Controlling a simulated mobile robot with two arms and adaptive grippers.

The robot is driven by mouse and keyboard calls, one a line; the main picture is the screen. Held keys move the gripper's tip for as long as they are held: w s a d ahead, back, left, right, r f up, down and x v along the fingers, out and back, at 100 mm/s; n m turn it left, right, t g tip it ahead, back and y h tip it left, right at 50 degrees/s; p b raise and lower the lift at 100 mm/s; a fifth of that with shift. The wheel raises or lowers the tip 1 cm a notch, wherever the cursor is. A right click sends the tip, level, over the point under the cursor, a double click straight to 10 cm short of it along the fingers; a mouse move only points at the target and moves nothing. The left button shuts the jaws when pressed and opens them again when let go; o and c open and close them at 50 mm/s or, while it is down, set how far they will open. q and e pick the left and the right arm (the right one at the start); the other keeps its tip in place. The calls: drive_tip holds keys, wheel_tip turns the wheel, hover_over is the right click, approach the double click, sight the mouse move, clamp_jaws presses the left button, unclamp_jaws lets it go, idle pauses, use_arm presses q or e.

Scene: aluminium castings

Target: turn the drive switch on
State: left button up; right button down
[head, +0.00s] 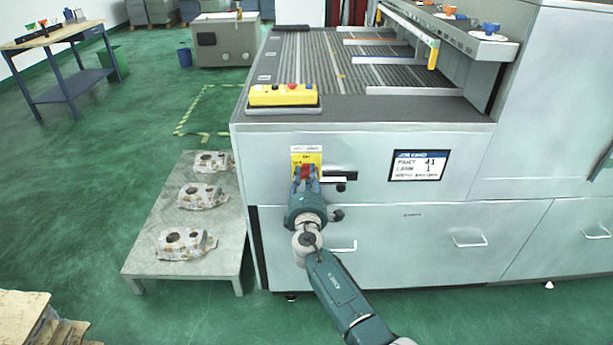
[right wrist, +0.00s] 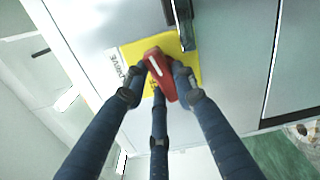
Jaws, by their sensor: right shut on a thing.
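The drive switch is a red handle (right wrist: 160,76) on a yellow plate (right wrist: 186,55) on the machine's grey front. A white label reading "DRIVE" (right wrist: 117,66) sits beside it in the right wrist view. In the head view the yellow plate (head: 306,156) shows above my right gripper (head: 306,176). The gripper's blue fingers (right wrist: 160,80) are closed around the red handle, which has a white mark on its face. The handle's setting cannot be read for certain. My left gripper is not in view.
A yellow button box (head: 283,95) stands on the machine's top. A low table (head: 152,235) with several castings stands at the left. Drawer handles (head: 470,242) stick out below. Green floor at left is mostly clear.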

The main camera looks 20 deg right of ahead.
drive_tip(key=n, duration=0.3)
drive_tip(key=shift+a+n, duration=0.1)
drive_tip(key=shift+n, duration=0.3)
drive_tip(key=n, duration=0.3)
drive_tip(key=shift+a+f+p, duration=0.1)
drive_tip(key=shift+f+p, duration=0.05)
drive_tip(key=shift+p, duration=0.25)
drive_tip(key=n, duration=0.4)
drive_tip(key=shift+p, duration=0.4)
drive_tip(key=shift+f+n+p, duration=0.15)
drive_tip(key=shift+n+p, duration=0.15)
drive_tip(key=shift+n, duration=0.8)
drive_tip(key=shift+f+n+p, duration=0.1)
drive_tip(key=shift+n+p, duration=0.2)
drive_tip(key=shift+n, duration=0.8)
drive_tip(key=c, duration=1.4)
unclamp_jaws()
drive_tip(key=v, duration=1.2)
drive_tip(key=shift+r, duration=0.1)
